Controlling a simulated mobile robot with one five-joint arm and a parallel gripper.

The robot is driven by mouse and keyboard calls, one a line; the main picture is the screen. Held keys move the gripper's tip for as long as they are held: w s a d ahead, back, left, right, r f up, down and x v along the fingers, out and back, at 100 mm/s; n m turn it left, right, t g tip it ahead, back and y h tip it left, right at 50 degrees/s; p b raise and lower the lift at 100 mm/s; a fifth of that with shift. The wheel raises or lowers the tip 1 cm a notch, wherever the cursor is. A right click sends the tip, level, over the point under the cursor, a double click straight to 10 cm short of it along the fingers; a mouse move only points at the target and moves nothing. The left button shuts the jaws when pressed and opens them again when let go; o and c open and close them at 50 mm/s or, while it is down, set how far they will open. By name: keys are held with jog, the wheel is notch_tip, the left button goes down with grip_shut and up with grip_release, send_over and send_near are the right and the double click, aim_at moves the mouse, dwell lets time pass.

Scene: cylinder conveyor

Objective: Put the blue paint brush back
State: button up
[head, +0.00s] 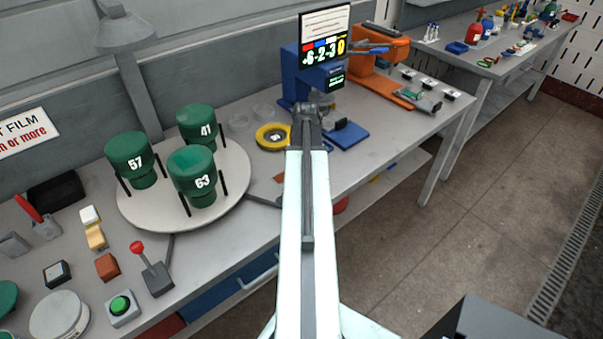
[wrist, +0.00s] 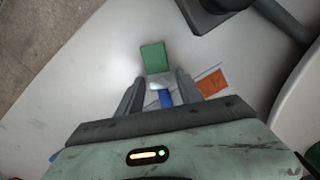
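In the wrist view, the two dark fingers of my gripper (wrist: 160,82) stand apart. Between them is a brush-like piece with a blue handle (wrist: 165,98) and a pale, wider collar. A green block-like end (wrist: 154,57) lies beyond the fingertips, in line with the collar. The collar about fills the gap, but I cannot tell whether the fingers press on it. In the head view, my gripper (head: 308,112) is at the far end of my arm, over the workbench. The brush is hidden there.
The round white turntable (head: 237,165) carries three green cups numbered 57, 41 and 63. An orange-brown patch (wrist: 212,82) lies right of the fingers. A yellow ring (head: 271,137), a blue machine (head: 292,75) and an orange machine (head: 385,65) stand farther along the bench.

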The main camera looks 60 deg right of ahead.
grip_shut()
jog(key=shift+r, duration=0.1)
notch_tip(320, 180, up, 10)
jog(key=p, duration=1)
jog(key=shift+f, duration=0.2)
